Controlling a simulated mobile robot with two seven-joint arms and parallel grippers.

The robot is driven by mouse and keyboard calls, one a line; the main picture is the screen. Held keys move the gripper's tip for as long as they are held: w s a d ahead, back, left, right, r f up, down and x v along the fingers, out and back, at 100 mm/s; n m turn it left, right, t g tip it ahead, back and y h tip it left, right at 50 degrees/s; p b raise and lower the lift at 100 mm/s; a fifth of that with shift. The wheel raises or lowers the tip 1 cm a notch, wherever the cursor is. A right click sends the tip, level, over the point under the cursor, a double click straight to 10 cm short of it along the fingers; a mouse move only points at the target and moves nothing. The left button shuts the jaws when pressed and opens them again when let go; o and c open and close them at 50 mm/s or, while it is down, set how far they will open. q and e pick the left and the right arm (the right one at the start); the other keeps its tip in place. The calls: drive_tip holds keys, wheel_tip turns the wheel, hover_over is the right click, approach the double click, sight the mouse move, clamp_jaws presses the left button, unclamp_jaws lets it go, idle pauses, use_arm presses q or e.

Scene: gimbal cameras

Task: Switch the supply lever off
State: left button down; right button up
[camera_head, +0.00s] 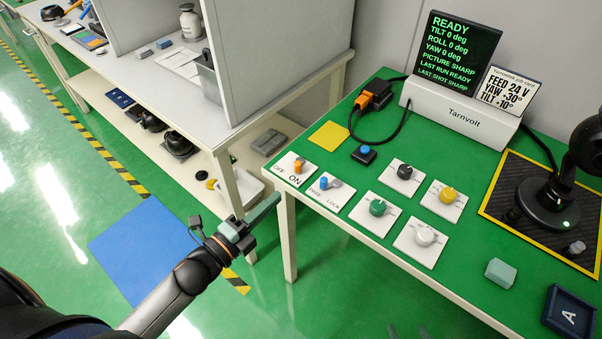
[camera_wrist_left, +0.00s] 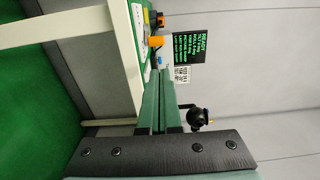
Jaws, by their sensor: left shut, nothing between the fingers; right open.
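The supply lever (camera_head: 298,166) has an orange handle on a white plate marked OFF at left and ON at right, on the green table's near left corner. I cannot tell surely which way it is thrown. My left gripper (camera_head: 273,202) is shut and empty, off the table's left end, below and left of the lever and apart from it. In the left wrist view its closed green fingers (camera_wrist_left: 157,105) point toward the table; small orange and blue parts show beyond, but I cannot tell which is the lever. My right gripper (camera_head: 407,331) shows only its parted fingertips at the bottom edge.
Beside the lever is a blue-handled FREE/LOCK lever (camera_head: 324,182). Several knobs, a blue button (camera_head: 364,151) and an orange plug (camera_head: 376,94) with a cable stand nearby. A Tarnvolt console (camera_head: 450,115) reads READY. A black gimbal camera (camera_head: 553,200) stands at right.

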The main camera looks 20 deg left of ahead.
sight(298, 182)
drive_tip(key=shift+s, duration=0.2)
use_arm(q)
drive_tip(key=x, duration=1)
use_arm(e)
drive_tip(key=shift+d+f, duration=0.1)
drive_tip(key=shift+f, duration=0.1)
use_arm(q)
drive_tip(key=shift+a, duration=0.25)
use_arm(e)
drive_tip(key=shift+d+r, duration=0.1)
drive_tip(key=shift+r, duration=0.05)
use_arm(q)
drive_tip(key=shift+m+h, duration=0.3)
drive_tip(key=shift+h, duration=0.2)
use_arm(e)
drive_tip(key=shift+s+d, duration=0.15)
drive_tip(key=shift+d, duration=0.1)
